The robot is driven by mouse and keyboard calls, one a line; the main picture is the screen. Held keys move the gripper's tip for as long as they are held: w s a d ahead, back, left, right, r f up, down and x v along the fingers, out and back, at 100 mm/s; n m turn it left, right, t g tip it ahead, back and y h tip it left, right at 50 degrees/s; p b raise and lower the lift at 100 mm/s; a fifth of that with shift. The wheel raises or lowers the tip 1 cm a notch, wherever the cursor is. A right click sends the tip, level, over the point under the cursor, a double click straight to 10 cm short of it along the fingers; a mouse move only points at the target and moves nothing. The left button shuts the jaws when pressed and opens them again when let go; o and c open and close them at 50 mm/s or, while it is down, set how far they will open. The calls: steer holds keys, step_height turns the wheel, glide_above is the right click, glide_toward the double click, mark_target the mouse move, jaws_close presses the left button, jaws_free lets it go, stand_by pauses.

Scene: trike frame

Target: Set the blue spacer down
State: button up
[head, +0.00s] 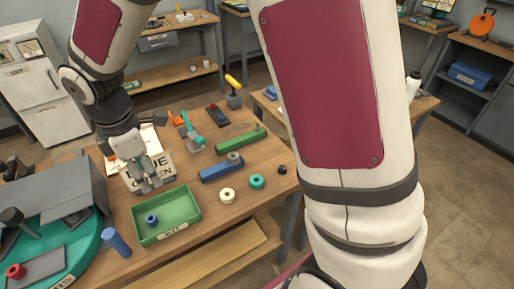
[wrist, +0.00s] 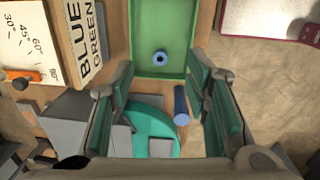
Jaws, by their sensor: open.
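The blue spacer (head: 151,219), a short ring with a dark hole, sits inside the green kit tray (head: 187,228), towards its left end. In the wrist view the spacer (wrist: 160,57) stands on the tray floor with its hole facing up, between and beyond my fingers, apart from both. My gripper (head: 148,181) is above the table behind the tray, in front of a sign box (head: 163,168). In the wrist view its fingers (wrist: 160,78) are wide apart with nothing between them.
A blue cylinder (head: 117,241) stands left of the tray, near a teal round turntable (head: 85,250) bearing grey parts. A white spacer (head: 227,195), a teal spacer (head: 257,182) and a blue bar (head: 222,171) lie right of the tray.

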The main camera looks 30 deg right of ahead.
steer(key=s+d+r+m+t, duration=0.2)
steer(key=s+d+r+m, duration=0.7)
steer(key=d+r, duration=0.3)
steer(key=s+d+r+m, duration=0.1)
steer(key=s+d+m, duration=0.1)
steer(key=s+m, duration=0.2)
steer(key=s+d+r+m+t, duration=0.1)
steer(key=s+d+m, duration=0.2)
steer(key=s+m, duration=0.2)
steer(key=s, duration=0.3)
steer(key=shift+s+r+t, duration=0.25)
steer(key=shift+r+t, duration=0.05)
steer(key=shift+o, duration=0.6)
